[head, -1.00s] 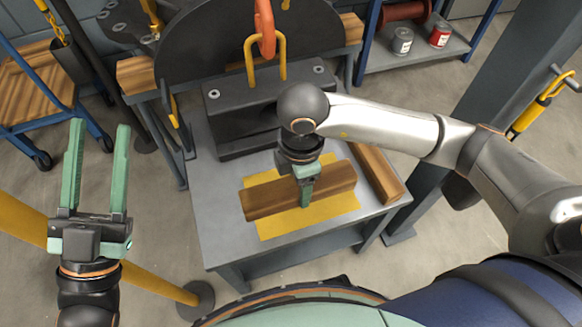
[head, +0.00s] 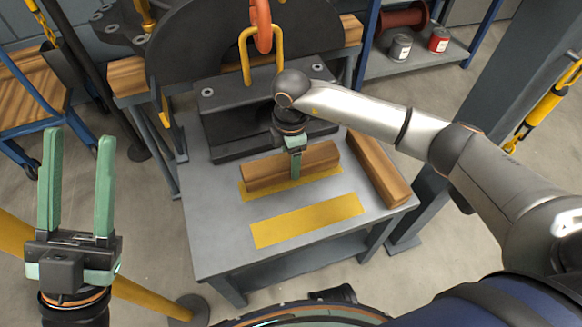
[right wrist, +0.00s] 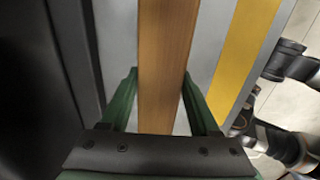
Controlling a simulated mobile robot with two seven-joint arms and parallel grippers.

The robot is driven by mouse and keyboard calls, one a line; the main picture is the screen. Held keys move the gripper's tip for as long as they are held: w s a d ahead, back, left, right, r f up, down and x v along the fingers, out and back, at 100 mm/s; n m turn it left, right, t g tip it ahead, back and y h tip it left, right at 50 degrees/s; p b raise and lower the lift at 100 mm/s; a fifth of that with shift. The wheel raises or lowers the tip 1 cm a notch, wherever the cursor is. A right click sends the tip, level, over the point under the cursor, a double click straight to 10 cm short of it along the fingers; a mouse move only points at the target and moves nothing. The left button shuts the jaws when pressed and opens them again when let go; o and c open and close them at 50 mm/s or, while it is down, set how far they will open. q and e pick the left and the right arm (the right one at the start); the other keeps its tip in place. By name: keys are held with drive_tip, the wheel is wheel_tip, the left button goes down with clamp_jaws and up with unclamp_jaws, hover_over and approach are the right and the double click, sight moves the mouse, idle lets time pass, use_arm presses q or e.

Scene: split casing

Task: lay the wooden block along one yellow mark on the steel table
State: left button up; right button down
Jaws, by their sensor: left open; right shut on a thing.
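The wooden block (head: 318,156) is held by my right gripper (head: 296,170), whose fingers are shut across its middle. In the right wrist view the block (right wrist: 166,60) runs between the two green fingers (right wrist: 160,95). The block lies over the far yellow mark (head: 252,194) and roughly parallel to it; part of that mark is hidden. I cannot tell whether the block touches the steel table (head: 210,235). The near yellow mark (head: 307,220) is bare and also shows in the right wrist view (right wrist: 243,50). My left gripper (head: 77,150) is open and empty, left of the table.
A dark casing (head: 225,115) with a yellow shackle stands just behind the block. A second wooden beam (head: 377,170) lies along the table's right side. The front of the table is clear.

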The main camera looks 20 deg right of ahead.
wheel_tip(320, 180, down, 2)
drive_tip(key=shift+f+b, duration=0.1)
drive_tip(key=shift+b, duration=0.2)
use_arm(q)
drive_tip(key=shift+w+d+f, duration=0.1)
drive_tip(key=shift+d+f, duration=0.05)
drive_tip(key=shift+f, duration=0.55)
use_arm(e)
drive_tip(key=c, duration=0.6)
unclamp_jaws()
drive_tip(key=shift+f, duration=0.1)
drive_tip(key=o, duration=0.5)
